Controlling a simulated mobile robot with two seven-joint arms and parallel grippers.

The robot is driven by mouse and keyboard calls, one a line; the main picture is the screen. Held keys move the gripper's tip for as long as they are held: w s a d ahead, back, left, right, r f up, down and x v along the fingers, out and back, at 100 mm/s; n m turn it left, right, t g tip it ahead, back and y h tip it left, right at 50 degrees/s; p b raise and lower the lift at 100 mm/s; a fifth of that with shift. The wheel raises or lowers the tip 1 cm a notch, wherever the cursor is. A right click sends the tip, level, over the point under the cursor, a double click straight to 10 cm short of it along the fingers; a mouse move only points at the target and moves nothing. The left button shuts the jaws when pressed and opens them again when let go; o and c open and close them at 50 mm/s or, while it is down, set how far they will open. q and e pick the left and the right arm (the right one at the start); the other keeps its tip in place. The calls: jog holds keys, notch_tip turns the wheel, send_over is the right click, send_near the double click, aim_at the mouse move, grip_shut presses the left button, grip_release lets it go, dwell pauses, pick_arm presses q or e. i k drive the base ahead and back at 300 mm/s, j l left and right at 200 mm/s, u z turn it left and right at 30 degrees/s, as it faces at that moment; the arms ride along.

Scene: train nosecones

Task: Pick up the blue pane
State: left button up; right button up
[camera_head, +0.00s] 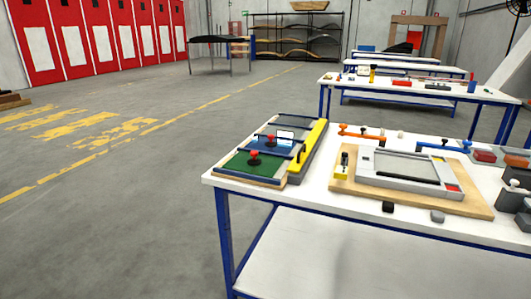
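The blue pane (262,145) lies on the left part of the white table, just behind a green pane (238,164). Each pane has a red knob on top; the blue one's knob (272,134) stands upright. Dark bars cross over the panes and partly hide the blue one. A small pale blue and white piece (286,137) shows at its right side. Neither of my grippers is in view.
A yellow and grey block (313,142) stands right of the panes. A wooden board (470,204) with a grey frame (405,184) lies farther right. Small dark and grey blocks sit near the table's front edge. The floor left of the table is open.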

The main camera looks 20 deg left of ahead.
aim_at(270, 144)
jog(key=k+z, duration=0.3)
jog(key=k, duration=0.15)
jog(key=k+l+z, duration=0.3)
jog(key=k, duration=0.15)
jog(key=z, duration=1.75)
jog(key=k+j+z, duration=0.1)
jog(key=j, duration=0.25)
jog(key=k+j+z, duration=0.15)
jog(key=j, duration=0.25)
jog(key=k+j+z, duration=0.1)
jog(key=j, duration=0.25)
jog(key=k+j+z, duration=0.1)
jog(key=j, duration=0.25)
jog(key=k+j+z, duration=0.15)
jog(key=k+j, duration=0.2)
jog(key=j, duration=0.2)
jog(key=k+j, duration=0.15)
jog(key=j, duration=0.25)
jog(key=k+j, duration=0.2)
jog(key=j, duration=0.2)
jog(key=k+j, duration=0.2)
jog(key=j, duration=0.2)
jog(key=k+j, duration=0.15)
jog(key=j, duration=0.25)
jog(key=k+j, duration=0.2)
jog(key=j, duration=0.2)
